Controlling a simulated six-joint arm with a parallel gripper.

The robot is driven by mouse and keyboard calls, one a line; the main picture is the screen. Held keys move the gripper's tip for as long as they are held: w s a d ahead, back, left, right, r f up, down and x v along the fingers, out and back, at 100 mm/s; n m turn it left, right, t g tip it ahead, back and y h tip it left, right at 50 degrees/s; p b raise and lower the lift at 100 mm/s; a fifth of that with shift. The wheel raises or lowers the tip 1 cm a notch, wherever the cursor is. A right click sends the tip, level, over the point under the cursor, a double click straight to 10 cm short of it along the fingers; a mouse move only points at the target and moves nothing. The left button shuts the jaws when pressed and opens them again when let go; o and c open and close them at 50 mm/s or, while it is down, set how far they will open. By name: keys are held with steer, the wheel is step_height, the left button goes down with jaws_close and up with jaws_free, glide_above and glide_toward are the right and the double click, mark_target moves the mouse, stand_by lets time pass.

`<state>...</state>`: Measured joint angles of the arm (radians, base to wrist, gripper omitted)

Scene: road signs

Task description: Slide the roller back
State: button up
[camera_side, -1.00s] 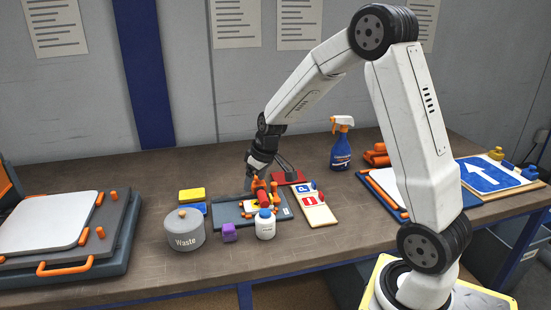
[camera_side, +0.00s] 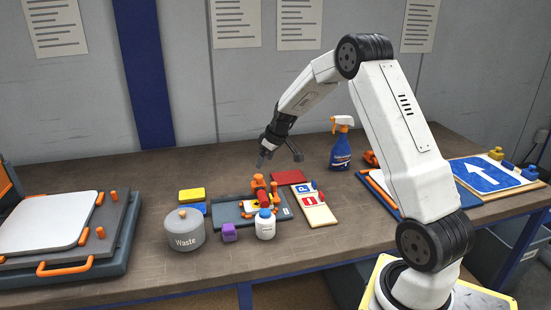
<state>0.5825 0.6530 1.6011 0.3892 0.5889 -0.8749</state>
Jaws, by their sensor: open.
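The roller (camera_side: 263,194), red with orange parts, sits on a small dark grey-blue board (camera_side: 231,211) in the middle of the table. My gripper (camera_side: 264,162) is above and behind the roller, apart from it, with its fingers pointing down. It is open and holds nothing that I can see. The white bottle with a blue cap (camera_side: 265,228) stands in front of the board and hides part of its front edge.
Yellow (camera_side: 192,194) and blue pads lie behind the pot. A red pad (camera_side: 288,177), small sign plates (camera_side: 318,212) and a spray bottle (camera_side: 341,145) are to the right.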

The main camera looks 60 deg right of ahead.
mark_target(258, 176)
steer(key=shift+x, duration=3.4)
steer(key=shift+c, duration=0.2)
jaws_close()
